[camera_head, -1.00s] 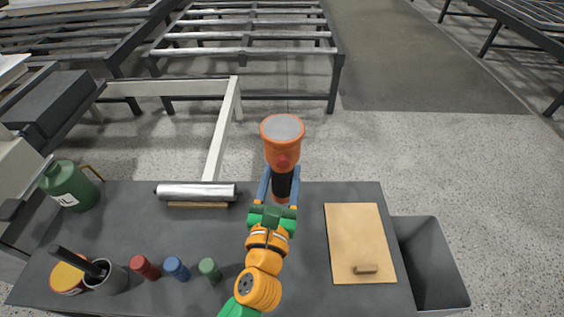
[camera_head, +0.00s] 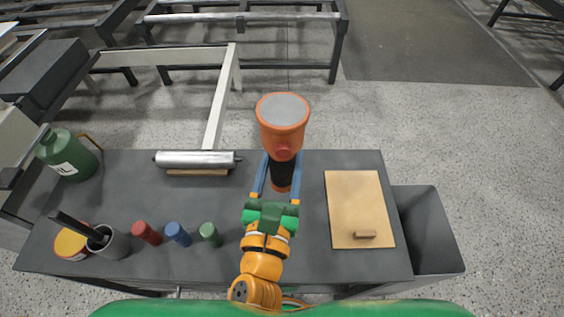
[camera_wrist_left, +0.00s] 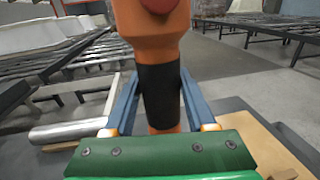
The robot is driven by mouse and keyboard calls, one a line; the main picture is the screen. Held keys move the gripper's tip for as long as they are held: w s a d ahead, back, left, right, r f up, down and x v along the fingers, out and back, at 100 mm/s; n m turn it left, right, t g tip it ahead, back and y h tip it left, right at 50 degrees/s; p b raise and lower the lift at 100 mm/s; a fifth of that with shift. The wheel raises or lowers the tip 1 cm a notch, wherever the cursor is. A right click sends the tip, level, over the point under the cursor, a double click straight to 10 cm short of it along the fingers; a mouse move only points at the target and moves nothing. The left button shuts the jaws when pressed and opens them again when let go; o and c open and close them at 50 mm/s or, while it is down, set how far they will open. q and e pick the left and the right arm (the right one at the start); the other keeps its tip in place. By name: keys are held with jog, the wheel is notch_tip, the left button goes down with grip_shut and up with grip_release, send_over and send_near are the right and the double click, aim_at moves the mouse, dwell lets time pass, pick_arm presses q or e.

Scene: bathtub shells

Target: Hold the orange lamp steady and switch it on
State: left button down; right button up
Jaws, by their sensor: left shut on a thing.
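The orange lamp (camera_head: 283,118) has a wide head with a grey lens, a red button (camera_head: 284,150) on its side facing me, and a black grip band (camera_head: 282,175). My left gripper (camera_head: 274,177) is shut on the lamp's handle and holds it upright over the table's far part. In the left wrist view, the lamp (camera_wrist_left: 149,49) stands between the two blue fingers, which flank its black band. Whether the lamp's base touches the table I cannot tell. The lens looks grey and unlit. My right gripper is not in view.
The dark table (camera_head: 225,190) carries a metal roller (camera_head: 195,159), a green bottle (camera_head: 69,155), a grey cup (camera_head: 114,243), red, blue and green small cylinders (camera_head: 178,234), and a tan board (camera_head: 357,205). A dark open bin (camera_head: 437,235) adjoins the right edge.

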pick_arm(q)
jog(key=shift+w+f+b, duration=1.7)
jog(key=shift+w+f, duration=0.95)
jog(key=shift+w, duration=0.3)
jog(key=shift+w+f+b, duration=1.65)
jog(key=shift+w+f, duration=1)
jog(key=shift+w, duration=0.25)
jog(key=shift+w+f, duration=0.15)
jog(key=shift+w, duration=0.2)
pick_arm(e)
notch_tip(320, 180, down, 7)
pick_arm(q)
jog(key=shift+f+b, duration=0.3)
jog(key=shift+b, duration=0.05)
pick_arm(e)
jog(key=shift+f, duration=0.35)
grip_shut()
